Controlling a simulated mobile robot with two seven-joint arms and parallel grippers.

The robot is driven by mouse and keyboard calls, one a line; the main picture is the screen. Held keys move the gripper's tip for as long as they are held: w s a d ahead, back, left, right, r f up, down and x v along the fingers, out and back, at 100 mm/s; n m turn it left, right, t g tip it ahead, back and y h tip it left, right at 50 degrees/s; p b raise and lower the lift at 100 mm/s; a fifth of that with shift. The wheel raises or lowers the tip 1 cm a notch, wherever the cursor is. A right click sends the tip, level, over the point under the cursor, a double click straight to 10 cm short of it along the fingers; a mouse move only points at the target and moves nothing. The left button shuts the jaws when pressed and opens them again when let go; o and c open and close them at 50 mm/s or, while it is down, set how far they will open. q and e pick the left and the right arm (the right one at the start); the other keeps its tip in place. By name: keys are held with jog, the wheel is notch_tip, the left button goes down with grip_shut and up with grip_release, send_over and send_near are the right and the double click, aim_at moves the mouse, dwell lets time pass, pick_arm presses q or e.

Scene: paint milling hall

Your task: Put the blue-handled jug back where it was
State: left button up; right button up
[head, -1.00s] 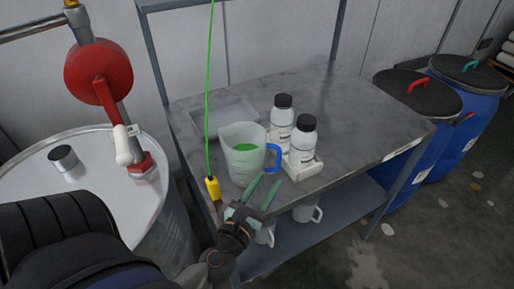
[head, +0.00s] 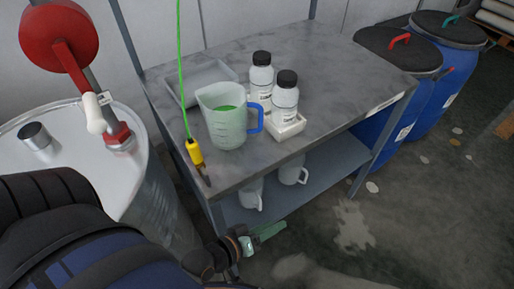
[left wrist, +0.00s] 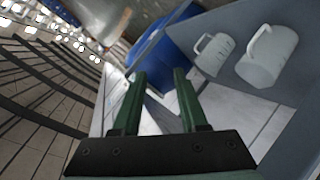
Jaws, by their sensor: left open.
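The translucent jug with the blue handle (head: 227,122) stands upright on the grey tabletop, with green liquid inside. Its handle points right, toward the white bottles. My left gripper (head: 270,233) is open and empty, low in front of the table's front edge and apart from the jug. In the left wrist view its two green fingers (left wrist: 158,80) are spread with nothing gripped between them. The blue-handled jug does not show in that view. My right gripper is not in view.
A grey tray (head: 174,91) lies behind the jug; two white bottles (head: 284,97) stand to its right, in or beside a white holder (head: 289,128). A yellow piece (head: 195,152) hangs on a green cord. Pale jugs (head: 293,171) stand on the lower shelf (head: 330,162), also in the left wrist view (left wrist: 267,57).

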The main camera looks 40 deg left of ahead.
pick_arm(q)
jog(key=s+a+f+m+g+y, duration=0.1)
jog(key=s+f+m+g, duration=0.2)
jog(key=f+m, duration=0.4)
jog(key=shift+s+a+m+y, duration=0.25)
jog(key=shift+m+y, duration=0.05)
jog(key=shift+m, duration=0.5)
notch_tip(320, 180, up, 3)
jog(key=p, duration=0.3)
